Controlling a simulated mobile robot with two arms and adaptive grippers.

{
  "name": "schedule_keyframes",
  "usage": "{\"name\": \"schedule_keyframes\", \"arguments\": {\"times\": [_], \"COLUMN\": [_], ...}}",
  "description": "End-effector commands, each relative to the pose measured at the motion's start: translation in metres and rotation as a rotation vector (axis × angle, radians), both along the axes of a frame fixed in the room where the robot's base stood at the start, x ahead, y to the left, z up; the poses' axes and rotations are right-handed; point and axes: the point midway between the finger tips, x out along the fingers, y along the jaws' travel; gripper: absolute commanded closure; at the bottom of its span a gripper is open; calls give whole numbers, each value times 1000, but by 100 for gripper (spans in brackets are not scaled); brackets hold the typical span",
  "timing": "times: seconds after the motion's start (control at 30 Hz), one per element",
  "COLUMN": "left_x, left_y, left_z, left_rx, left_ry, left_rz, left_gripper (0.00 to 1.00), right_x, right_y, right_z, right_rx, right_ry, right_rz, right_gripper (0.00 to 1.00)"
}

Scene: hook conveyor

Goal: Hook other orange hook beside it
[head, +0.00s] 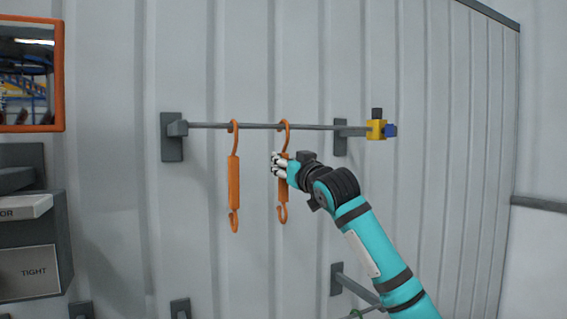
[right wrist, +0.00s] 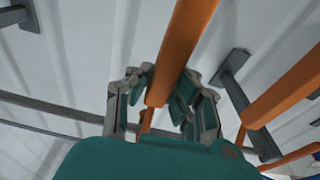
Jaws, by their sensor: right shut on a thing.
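Two orange hooks hang from the grey bar on the wall. The left orange hook (head: 234,183) hangs straight down with its upper curl over the bar. The right orange hook (head: 283,206) hangs beside it, its upper curl at the bar. My right gripper (head: 279,165) is shut on the right hook's body below its upper curl. In the right wrist view the held hook (right wrist: 181,50) runs between the fingers, and the other hook (right wrist: 290,88) shows apart at the right. My left gripper is not in view.
The grey bar (head: 205,125) runs between wall brackets, with a yellow and blue block (head: 376,129) at its right end. Another bracket (head: 337,279) is below my right arm.

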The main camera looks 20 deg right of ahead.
Motion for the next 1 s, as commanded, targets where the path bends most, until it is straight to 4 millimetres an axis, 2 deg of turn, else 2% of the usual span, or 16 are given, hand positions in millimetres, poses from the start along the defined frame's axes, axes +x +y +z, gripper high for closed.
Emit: {"name": "schedule_keyframes", "arguments": {"times": [0.33,0.37,0.53,0.87,1.0], "left_x": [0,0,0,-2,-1], "left_y": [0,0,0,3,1], "left_z": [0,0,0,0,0], "left_rx": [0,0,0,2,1], "left_ry": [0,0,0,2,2], "left_rz": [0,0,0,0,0], "left_gripper": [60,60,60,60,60], "right_x": [0,0,0,-2,-16], "right_y": [0,0,0,0,-1], "right_z": [1,1,1,-1,-3], "right_rx": [0,0,0,0,-2], "right_ry": [-2,-2,-1,1,0], "right_rz": [0,0,0,0,0], "right_gripper": [100,79,57,56,56]}}
